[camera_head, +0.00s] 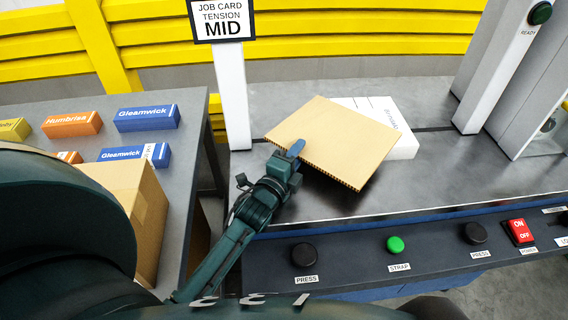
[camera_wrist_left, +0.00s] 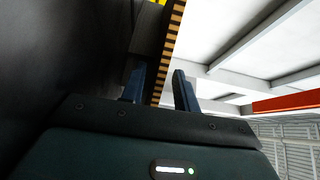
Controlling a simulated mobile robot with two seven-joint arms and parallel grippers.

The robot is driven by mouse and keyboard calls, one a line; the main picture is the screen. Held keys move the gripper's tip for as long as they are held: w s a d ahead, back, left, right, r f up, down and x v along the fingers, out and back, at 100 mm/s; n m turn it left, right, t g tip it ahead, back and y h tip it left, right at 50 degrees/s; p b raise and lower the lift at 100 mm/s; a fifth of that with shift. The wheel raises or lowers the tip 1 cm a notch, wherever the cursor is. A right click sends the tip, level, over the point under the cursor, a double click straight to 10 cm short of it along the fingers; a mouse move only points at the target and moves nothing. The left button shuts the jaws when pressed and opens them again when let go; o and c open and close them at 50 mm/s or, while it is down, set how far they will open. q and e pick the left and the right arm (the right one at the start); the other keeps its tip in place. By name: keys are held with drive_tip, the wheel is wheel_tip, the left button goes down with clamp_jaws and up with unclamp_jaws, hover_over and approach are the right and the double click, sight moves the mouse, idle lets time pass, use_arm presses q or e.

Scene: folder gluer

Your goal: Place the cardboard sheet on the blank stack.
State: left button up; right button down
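The tan cardboard sheet (camera_head: 335,140) is tilted over the left part of the white blank stack (camera_head: 400,150) on the machine table and hides much of it. I cannot tell whether it touches the stack. My left gripper (camera_head: 296,149) is at the sheet's front-left edge, one blue finger showing over its top. In the left wrist view the sheet's striped edge (camera_wrist_left: 165,65) runs between the two fingers of the left gripper (camera_wrist_left: 160,80). The fingers stand apart, with gaps beside the edge. My right gripper is not in view.
A white post with a job card (camera_head: 222,20) stands left of the sheet. The front panel carries a black button (camera_head: 305,255), a green button (camera_head: 395,244) and a red switch (camera_head: 519,231). A side table (camera_head: 185,195) at left holds small cartons. The table front right of the sheet is clear.

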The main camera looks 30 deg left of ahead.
use_arm(q)
drive_tip(key=s+p, duration=0.1)
drive_tip(key=s, duration=0.5)
drive_tip(key=shift+s+a+p, duration=0.1)
drive_tip(key=shift+s+p, duration=0.2)
drive_tip(key=shift+s, duration=0.5)
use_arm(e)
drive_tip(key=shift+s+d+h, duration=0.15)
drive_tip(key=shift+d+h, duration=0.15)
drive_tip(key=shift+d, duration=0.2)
use_arm(q)
drive_tip(key=shift+r, duration=0.1)
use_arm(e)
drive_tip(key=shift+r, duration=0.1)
